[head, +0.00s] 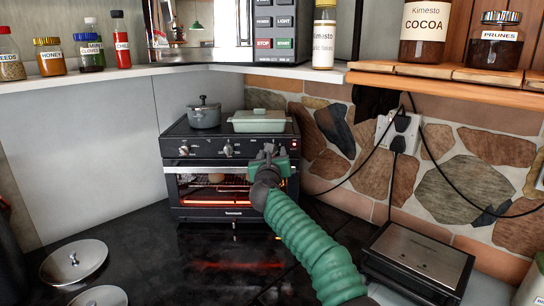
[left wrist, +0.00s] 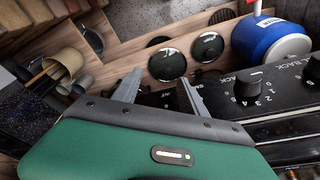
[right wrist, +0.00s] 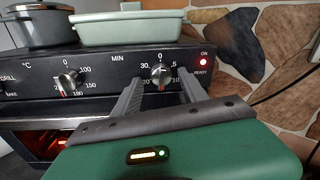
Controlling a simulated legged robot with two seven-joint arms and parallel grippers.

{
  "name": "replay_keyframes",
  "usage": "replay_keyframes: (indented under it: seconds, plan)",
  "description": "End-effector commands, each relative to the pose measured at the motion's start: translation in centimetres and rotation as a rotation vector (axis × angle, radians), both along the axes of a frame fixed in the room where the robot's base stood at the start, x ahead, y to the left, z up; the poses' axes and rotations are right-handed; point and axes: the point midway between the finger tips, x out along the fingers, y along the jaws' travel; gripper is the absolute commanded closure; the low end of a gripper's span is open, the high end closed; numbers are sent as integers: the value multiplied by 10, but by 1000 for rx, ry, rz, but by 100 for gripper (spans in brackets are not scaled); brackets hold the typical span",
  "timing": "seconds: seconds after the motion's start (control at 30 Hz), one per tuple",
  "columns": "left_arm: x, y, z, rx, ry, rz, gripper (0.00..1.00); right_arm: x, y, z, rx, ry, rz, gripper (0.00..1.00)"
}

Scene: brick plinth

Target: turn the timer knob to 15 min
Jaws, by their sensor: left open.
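My right gripper (right wrist: 161,82) is open, with one finger on each side of the knob and visible gaps. In the head view the right gripper (head: 268,153) hides this knob. My left gripper (left wrist: 160,78) is open and empty, outside the head view, near a black panel with knobs.
A temperature knob (right wrist: 68,82) sits left of the timer, and a red lamp (right wrist: 203,62) glows to its right. A grey pot (head: 204,115) and a green dish (head: 258,121) stand on the oven. A flat grill (head: 425,255) and cables are at right.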

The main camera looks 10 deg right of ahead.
Motion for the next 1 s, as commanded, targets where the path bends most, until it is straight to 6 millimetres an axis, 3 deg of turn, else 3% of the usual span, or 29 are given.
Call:
replay_keyframes:
  seconds: [0.17, 0.33, 0.5, 0.8, 1.0]
  plan:
    - [0, 0, -3, 0, 0, 0, 50, -2, 0, 0, -1, -2, -1, 50]
    - [0, 0, -29, 0, 0, 0, 50, -20, 5, -5, -2, -4, 1, 50]
    - [0, 0, -57, 0, 0, 0, 50, -59, 15, -5, -7, -6, -1, 50]
    - [0, 0, -78, 0, 0, 0, 50, -137, 37, -1, -6, -3, -2, 50]
    - [0, 0, -80, 0, 0, 0, 50, -159, 44, -1, -1, 0, -1, 50]
